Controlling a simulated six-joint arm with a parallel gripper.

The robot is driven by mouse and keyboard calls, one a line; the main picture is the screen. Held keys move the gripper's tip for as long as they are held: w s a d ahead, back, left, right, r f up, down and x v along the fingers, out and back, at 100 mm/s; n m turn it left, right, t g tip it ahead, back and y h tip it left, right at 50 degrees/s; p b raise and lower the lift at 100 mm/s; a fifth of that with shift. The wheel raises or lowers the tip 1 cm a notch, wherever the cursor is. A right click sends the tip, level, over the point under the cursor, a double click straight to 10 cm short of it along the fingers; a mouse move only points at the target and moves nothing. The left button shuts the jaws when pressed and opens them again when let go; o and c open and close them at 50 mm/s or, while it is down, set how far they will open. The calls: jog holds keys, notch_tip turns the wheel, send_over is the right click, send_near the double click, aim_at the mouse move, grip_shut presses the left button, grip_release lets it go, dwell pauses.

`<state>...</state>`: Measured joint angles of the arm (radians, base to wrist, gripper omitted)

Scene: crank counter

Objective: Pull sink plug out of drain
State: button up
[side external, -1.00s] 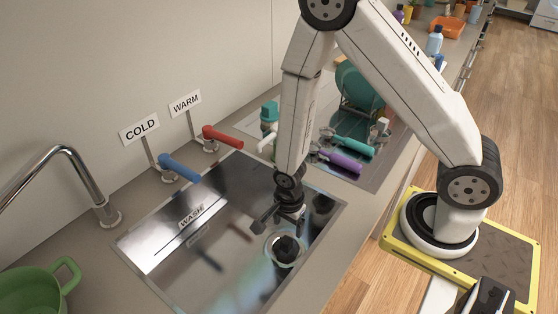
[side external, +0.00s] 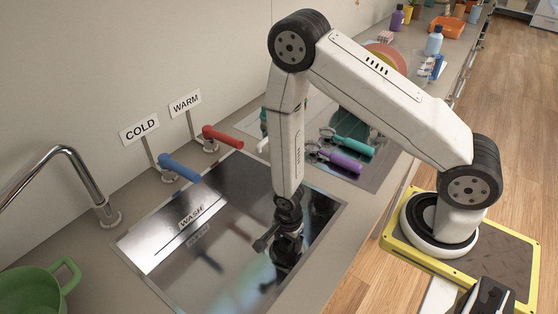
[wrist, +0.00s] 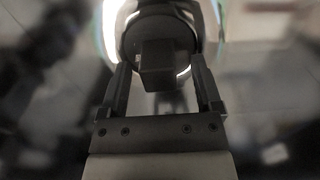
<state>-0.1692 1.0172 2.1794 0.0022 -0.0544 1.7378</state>
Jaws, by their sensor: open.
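In the wrist view the dark plug (wrist: 158,62) has a blocky grip on a round base, with a bright rim around it. My gripper (wrist: 160,72) is open, with one finger on each side of the plug's grip. Small gaps show beside the grip, so the fingers look apart from it. In the side view my gripper (side external: 286,254) points down into the sink (side external: 165,262) near its right side. There it hides the plug and most of the drain.
A blue handle (side external: 180,168) by the COLD sign and a red handle (side external: 222,136) by the WARM sign stand behind the sink. A chrome faucet (side external: 82,176) and a green pot (side external: 35,288) are at left. Teal and purple handles (side external: 340,160) lie beyond the sink.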

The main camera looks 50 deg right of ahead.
jog(key=shift+f, duration=0.25)
grip_shut()
dwell(0.4)
jog(key=shift+r, duration=0.9)
dwell(0.7)
jog(key=shift+r, duration=2.2)
